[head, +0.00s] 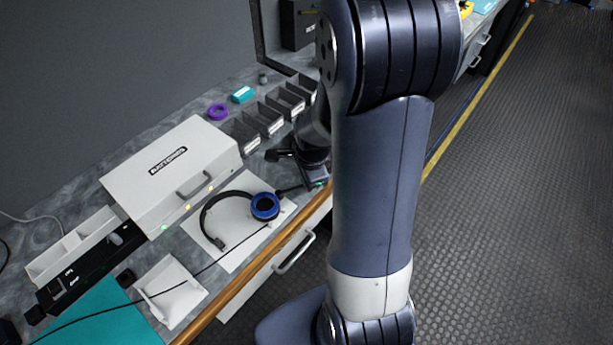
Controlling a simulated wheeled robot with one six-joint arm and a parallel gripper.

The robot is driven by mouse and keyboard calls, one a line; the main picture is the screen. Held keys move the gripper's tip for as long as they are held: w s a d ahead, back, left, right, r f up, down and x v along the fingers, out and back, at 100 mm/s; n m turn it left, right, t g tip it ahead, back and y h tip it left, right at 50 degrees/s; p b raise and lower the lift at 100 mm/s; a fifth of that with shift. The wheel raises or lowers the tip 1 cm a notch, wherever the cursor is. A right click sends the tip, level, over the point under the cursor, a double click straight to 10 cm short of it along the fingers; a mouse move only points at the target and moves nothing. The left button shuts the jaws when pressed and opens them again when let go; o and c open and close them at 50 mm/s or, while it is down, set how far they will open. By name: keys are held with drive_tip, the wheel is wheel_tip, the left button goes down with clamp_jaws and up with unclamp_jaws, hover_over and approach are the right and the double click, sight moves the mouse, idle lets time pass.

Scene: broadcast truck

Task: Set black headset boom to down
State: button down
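The black headset lies on a white mat (218,252) on the counter. Its dark headband (207,212) curves to the left of a blue-ringed ear cup (265,206). A thin dark piece, which looks like the boom (289,189), extends from the ear cup up and right toward my gripper. Whether it counts as up or down is unclear at this size. My gripper (299,172) is just above and right of the ear cup, partly hidden by my arm. I cannot tell whether its fingers touch the boom or how far apart they are.
A white batteries case (170,165) stands behind the headset. A white tray (170,290) is at front left. A black cable crosses the counter. The wooden edge (250,277) borders drawers.

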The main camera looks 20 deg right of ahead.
drive_tip(key=c, duration=1.5)
unclamp_jaws()
drive_tip(key=shift+c, duration=0.2)
wheel_tip(320, 180, up, 11)
drive_tip(key=s, duration=0.2)
drive_tip(key=shift+f, duration=0.2)
drive_tip(key=f, duration=0.3)
drive_tip(key=w+f, duration=0.1)
drive_tip(key=f, duration=0.3)
drive_tip(key=w+f, duration=0.1)
drive_tip(key=f, duration=0.2)
drive_tip(key=shift+f, duration=0.35)
